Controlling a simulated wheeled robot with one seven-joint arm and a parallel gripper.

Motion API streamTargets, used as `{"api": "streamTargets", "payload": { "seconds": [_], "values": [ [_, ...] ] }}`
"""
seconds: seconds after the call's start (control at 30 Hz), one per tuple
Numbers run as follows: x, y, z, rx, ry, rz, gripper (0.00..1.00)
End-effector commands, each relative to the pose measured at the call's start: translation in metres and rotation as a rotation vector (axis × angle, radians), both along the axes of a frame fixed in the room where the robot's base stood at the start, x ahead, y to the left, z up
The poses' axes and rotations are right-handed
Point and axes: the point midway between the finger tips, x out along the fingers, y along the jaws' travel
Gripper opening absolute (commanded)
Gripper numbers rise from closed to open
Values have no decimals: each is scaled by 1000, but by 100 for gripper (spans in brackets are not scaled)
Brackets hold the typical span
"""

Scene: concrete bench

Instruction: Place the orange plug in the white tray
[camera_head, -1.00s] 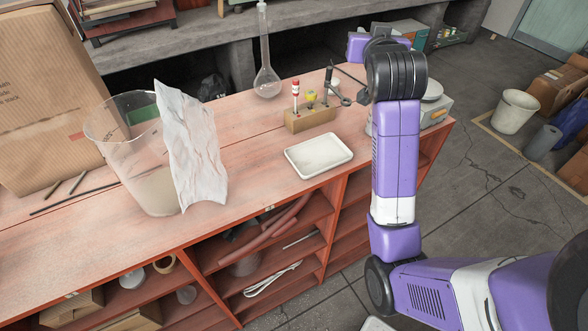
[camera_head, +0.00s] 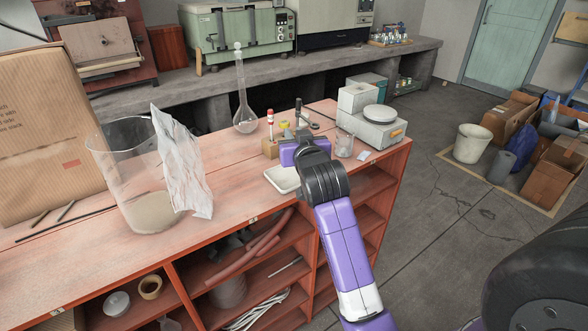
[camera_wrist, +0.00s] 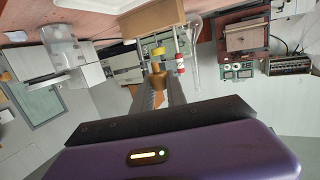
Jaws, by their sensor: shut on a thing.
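My gripper (camera_wrist: 160,92) is shut on a small orange-brown plug (camera_wrist: 158,69) held at the fingertips in the wrist view. A yellow end (camera_wrist: 157,51) shows just beyond it; I cannot tell whether it is part of the plug. In the head view my wrist hides the fingers and the plug. The white tray (camera_head: 281,181) lies on the bench, partly covered by my wrist. The wooden block (camera_head: 269,149) stands behind my wrist; in the wrist view it (camera_wrist: 152,18) appears upside down at the top.
A red-and-white striped piece (camera_head: 270,117) stands at the block. A large clear vessel (camera_head: 135,185) with crumpled paper (camera_head: 181,165) is at left. Bench between vessel and tray is clear.

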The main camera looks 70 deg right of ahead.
Motion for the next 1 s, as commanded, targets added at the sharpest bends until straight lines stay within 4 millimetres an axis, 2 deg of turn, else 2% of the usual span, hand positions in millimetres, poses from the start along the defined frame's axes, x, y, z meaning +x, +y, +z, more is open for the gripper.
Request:
{"api": "streamTargets", "payload": {
  "seconds": [0.03, 0.13, 0.37, 0.6, 0.73, 1.0],
  "values": [
    [-1, 0, -17, 4, 5, -1, 0],
    [-1, 0, -35, 2, 3, -2, 0],
    [0, 0, -54, 0, 1, 0, 0],
    [-1, -1, -86, 0, 3, -2, 0],
    [0, 0, -95, 0, 0, 0, 0],
    [0, 0, -95, -1, -1, 0, 0]
  ]
}}
